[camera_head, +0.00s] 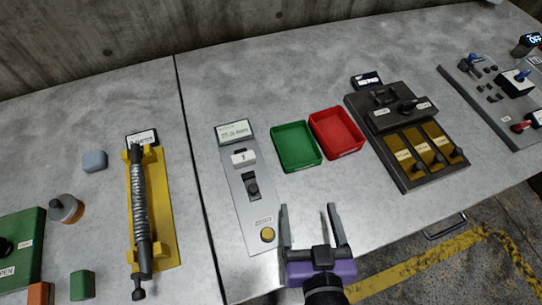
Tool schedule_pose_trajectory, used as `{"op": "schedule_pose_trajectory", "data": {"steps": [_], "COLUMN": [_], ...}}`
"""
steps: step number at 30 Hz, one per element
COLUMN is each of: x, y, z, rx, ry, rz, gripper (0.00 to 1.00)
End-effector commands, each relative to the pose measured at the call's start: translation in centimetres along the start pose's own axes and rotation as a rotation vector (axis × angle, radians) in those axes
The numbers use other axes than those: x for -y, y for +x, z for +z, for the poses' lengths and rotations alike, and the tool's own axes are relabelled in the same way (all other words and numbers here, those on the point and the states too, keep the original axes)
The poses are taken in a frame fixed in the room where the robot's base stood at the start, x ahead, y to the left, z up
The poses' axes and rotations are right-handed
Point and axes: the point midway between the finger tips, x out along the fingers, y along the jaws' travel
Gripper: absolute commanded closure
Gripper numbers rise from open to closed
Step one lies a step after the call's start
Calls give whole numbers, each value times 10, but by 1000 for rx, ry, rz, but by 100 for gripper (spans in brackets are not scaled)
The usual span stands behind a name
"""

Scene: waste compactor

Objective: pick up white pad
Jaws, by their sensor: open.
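A small white pad (243,157) with a dark mark on it lies on the grey panel (238,187), below that panel's display. My gripper (309,212) is open and empty, with its two fingers pointing up the picture. It is to the right of the panel's lower end and below the pad in the picture, clear of the pad. I cannot tell the exact height of the fingers above the table.
Beside the panel are a green tray (297,163) and a red tray (337,132). A black switch box (405,137) stands further right. A yellow stand with a spring-wrapped rod (140,205) and a grey-blue block (94,161) are on the left.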

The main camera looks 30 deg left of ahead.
Motion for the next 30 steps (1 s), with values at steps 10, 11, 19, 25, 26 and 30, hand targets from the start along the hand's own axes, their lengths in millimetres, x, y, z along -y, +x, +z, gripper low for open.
{"op": "schedule_pose_trajectory", "data": {"steps": [10,11,19,25,26,30], "x": [101,105,118,120,120,121], "y": [64,65,80,99,102,122], "z": [-39,-37,-25,-23,-23,-23], "rx": [105,125,196,194,193,193], "ry": [-126,-135,-163,-162,-162,-162], "rz": [-216,-223,-245,-244,-244,-245], "gripper": [25,25,25,25,25,25]}}
